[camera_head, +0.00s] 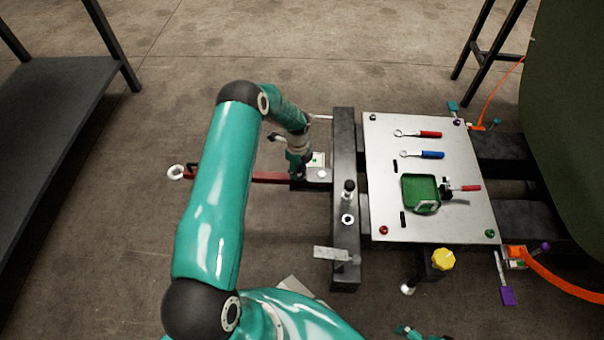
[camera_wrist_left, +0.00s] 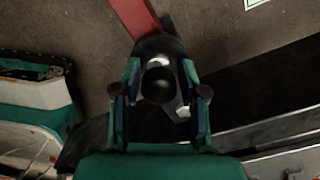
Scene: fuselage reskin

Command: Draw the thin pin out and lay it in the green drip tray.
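The green drip tray (camera_head: 407,190) sits on the pale metal panel at the right, with a small whitish item at its lower edge. My left gripper (camera_head: 298,168) is left of the dark upright beam, at the inner end of a red bar (camera_head: 268,177). In the left wrist view its fingers (camera_wrist_left: 159,85) stand apart, with a dark round knob (camera_wrist_left: 158,84) between them; I cannot tell if they touch it. The red bar (camera_wrist_left: 137,15) runs away beyond the knob. I cannot tell which part is the thin pin. Small teal parts at the head view's bottom edge may be my right gripper.
The dark beam (camera_head: 344,270) bears a black-topped post (camera_head: 348,188) and a pale ring (camera_head: 348,219). On the panel (camera_head: 390,225) lie red-handled (camera_head: 428,134) and blue-handled (camera_head: 430,155) tools. A yellow knob (camera_head: 443,259) is below it. A dark table (camera_head: 50,120) stands left.

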